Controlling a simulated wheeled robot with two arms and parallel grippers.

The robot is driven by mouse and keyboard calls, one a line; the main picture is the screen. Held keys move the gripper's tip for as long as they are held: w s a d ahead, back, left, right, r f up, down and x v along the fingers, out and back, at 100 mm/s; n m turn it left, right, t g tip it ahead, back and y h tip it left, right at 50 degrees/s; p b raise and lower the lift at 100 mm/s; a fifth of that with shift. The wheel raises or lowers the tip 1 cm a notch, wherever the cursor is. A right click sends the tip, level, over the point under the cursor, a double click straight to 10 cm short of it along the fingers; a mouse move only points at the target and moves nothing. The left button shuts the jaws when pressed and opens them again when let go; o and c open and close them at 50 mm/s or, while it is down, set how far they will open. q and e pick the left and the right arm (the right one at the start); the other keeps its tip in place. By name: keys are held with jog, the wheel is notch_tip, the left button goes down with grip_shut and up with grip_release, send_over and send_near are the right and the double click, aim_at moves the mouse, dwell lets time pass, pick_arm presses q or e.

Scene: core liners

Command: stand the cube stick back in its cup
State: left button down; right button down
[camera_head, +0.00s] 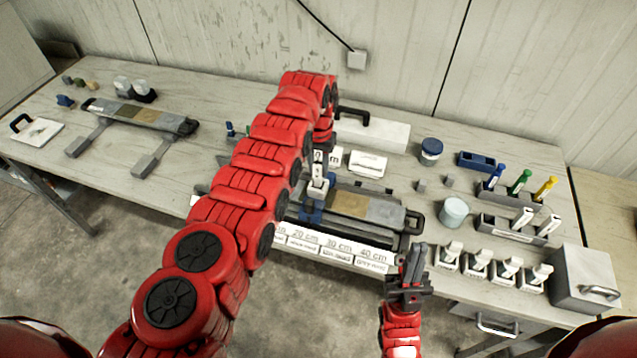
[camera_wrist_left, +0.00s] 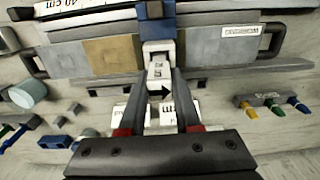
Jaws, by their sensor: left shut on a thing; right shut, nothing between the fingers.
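My left gripper (camera_head: 319,172) points down over the middle core tray. It is shut on a white labelled piece (camera_wrist_left: 158,68), which I cannot surely identify as the cube stick. The piece carries a black arrow and also shows in the head view (camera_head: 318,185). A blue block-like part (camera_head: 311,211) lies just below it and shows beyond the fingertips in the wrist view (camera_wrist_left: 156,28); I cannot tell whether they touch or whether this is the cup. My right gripper (camera_head: 415,250) is shut and empty near the table's front edge.
The core tray (camera_head: 385,212) lies behind a row of distance labels (camera_head: 340,250). To the right stand a rack (camera_head: 510,227), a pale cup (camera_head: 453,211), a blue-lidded jar (camera_head: 430,150), several white-tagged holders (camera_head: 476,263) and a grey box (camera_head: 583,278).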

pick_arm(q)
jog(key=shift+r+p, duration=0.7)
jog(key=shift+r, duration=0.4)
jog(key=shift+r+p, duration=0.55)
jog(key=shift+r, duration=0.75)
